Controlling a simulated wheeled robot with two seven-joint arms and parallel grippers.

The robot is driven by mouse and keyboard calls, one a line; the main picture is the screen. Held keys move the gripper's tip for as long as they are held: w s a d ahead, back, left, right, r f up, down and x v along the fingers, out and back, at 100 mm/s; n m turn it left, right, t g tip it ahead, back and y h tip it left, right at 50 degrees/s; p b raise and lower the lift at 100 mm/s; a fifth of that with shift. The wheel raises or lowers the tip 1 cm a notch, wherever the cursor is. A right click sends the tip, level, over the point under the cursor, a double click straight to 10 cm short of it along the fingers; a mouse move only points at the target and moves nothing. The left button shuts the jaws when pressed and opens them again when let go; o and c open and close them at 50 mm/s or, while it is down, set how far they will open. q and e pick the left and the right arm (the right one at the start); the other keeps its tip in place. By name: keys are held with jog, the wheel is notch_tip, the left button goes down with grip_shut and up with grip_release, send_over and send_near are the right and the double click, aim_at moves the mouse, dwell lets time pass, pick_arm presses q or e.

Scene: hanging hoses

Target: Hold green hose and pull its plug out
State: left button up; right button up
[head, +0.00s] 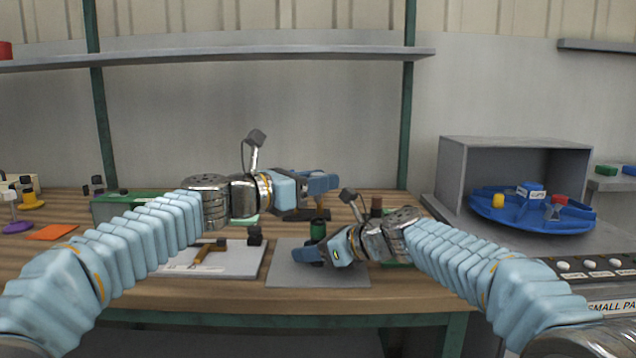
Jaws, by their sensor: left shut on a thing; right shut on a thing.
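A short green cylinder with a dark top, which I take as the green hose (318,229), stands upright over the grey mat at the middle of the bench. My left gripper (328,182) is shut just above it, pointing right. What it grips is hidden between its fingers; the plug is not clearly visible. My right gripper (311,254) is shut low over the mat, pointing left, at the lower end of the green cylinder. Its fingers hide the grip itself.
The grey mat (290,276) lies at the bench's front edge. A white board (232,262) with a brown-yellow tool (208,250) is to its left. A grey open box (516,150) and a blue round tray (520,218) stand at right. A shelf (220,57) crosses the wall.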

pick_arm(q)
jog(key=shift+r, duration=1.45)
pick_arm(e)
jog(key=o, duration=1.1)
jog(key=shift+d, duration=0.1)
